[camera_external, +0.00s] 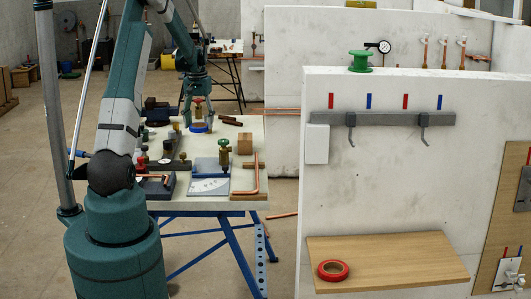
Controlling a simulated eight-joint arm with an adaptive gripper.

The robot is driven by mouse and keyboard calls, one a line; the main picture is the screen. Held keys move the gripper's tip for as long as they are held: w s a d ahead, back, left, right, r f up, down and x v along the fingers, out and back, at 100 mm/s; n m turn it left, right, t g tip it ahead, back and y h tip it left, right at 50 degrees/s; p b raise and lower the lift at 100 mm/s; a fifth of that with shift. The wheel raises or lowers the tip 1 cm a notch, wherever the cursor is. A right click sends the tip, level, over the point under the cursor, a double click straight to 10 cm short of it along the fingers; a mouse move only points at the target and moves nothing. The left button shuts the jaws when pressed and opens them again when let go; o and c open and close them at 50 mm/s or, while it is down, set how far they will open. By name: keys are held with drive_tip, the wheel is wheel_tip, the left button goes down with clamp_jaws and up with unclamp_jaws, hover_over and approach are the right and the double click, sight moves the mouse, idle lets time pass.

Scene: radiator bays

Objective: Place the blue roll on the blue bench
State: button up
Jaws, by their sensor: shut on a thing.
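The blue roll (198,129) is small in the camera view, at the far part of the bench's pale top. My gripper (198,124) reaches down from above, with its fingers at the sides of the roll, and is shut on it. I cannot tell whether the roll touches the bench top or hangs just above it. The blue bench (257,131) has a pale top and blue legs and stands left of the white partition. My arm partly hides its left side.
The bench top holds a brass valve (223,155), a wooden block (245,144), a bent copper pipe (256,178) and other fittings. A red roll (333,270) lies on a wooden shelf (420,258) on the right partition. A green spool (360,61) stands on the partition's top.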

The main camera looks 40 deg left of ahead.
hover_over(201, 151)
drive_tip(key=shift+s+d+f, duration=0.1)
drive_tip(key=shift+s+f, duration=0.05)
drive_tip(key=shift+f, duration=2.95)
drive_tip(key=shift+f, duration=1.85)
drive_tip(key=shift+f+b, duration=0.25)
drive_tip(key=shift+b, duration=0.05)
drive_tip(key=o, duration=0.9)
drive_tip(key=shift+r, duration=0.1)
drive_tip(key=shift+r, duration=0.1)
wheel_tip(201, 151, up, 12)
drive_tip(key=shift+r+p, duration=0.1)
drive_tip(key=shift+p, duration=0.25)
